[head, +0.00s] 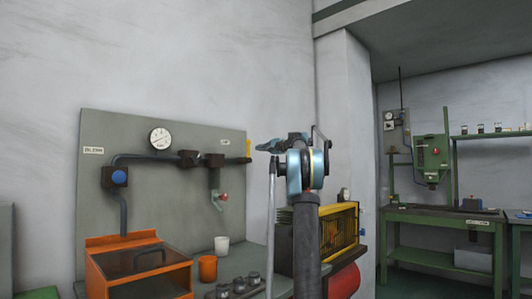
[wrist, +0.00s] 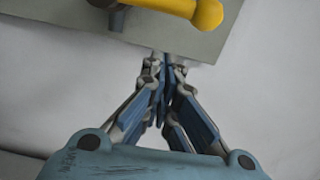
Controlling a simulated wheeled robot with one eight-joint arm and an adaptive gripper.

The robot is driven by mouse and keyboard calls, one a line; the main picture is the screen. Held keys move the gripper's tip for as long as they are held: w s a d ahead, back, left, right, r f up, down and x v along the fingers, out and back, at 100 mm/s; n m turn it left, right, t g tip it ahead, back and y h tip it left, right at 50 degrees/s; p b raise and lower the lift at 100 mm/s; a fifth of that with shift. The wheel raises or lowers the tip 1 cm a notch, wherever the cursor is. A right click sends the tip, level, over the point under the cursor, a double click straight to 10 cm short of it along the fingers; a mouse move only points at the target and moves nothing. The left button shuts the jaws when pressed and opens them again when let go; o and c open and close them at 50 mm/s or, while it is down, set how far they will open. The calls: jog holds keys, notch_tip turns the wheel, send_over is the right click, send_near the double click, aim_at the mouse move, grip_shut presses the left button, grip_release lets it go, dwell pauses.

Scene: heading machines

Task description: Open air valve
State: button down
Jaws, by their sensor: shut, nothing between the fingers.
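A grey-green wall panel (head: 140,200) carries dark pipes with fittings. A yellow handle (head: 249,148) sits at the panel's upper right edge, close to a small label (head: 226,142) too small to read surely. In the wrist view the thick, round-ended yellow handle (wrist: 208,14) is at the top, beyond my fingertips. My gripper (head: 259,147) is just right of the handle in the head view. In the wrist view my gripper (wrist: 163,60) is shut and empty, its tips by the panel's edge (wrist: 205,48), apart from the handle. I cannot tell whether the tips touch the panel.
The panel also has a round gauge (head: 160,138), a blue knob (head: 119,177) and a red knob (head: 224,197). Below are an orange box (head: 105,270), an orange cup (head: 208,268) and a white cup (head: 222,245). A yellow cage (head: 340,230) stands right of the panel, behind my arm.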

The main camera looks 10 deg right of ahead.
aim_at(248, 151)
jog(key=shift+s+a, duration=0.35)
jog(key=shift+a, duration=0.35)
jog(key=shift+s+a, duration=0.35)
jog(key=shift+a, duration=0.3)
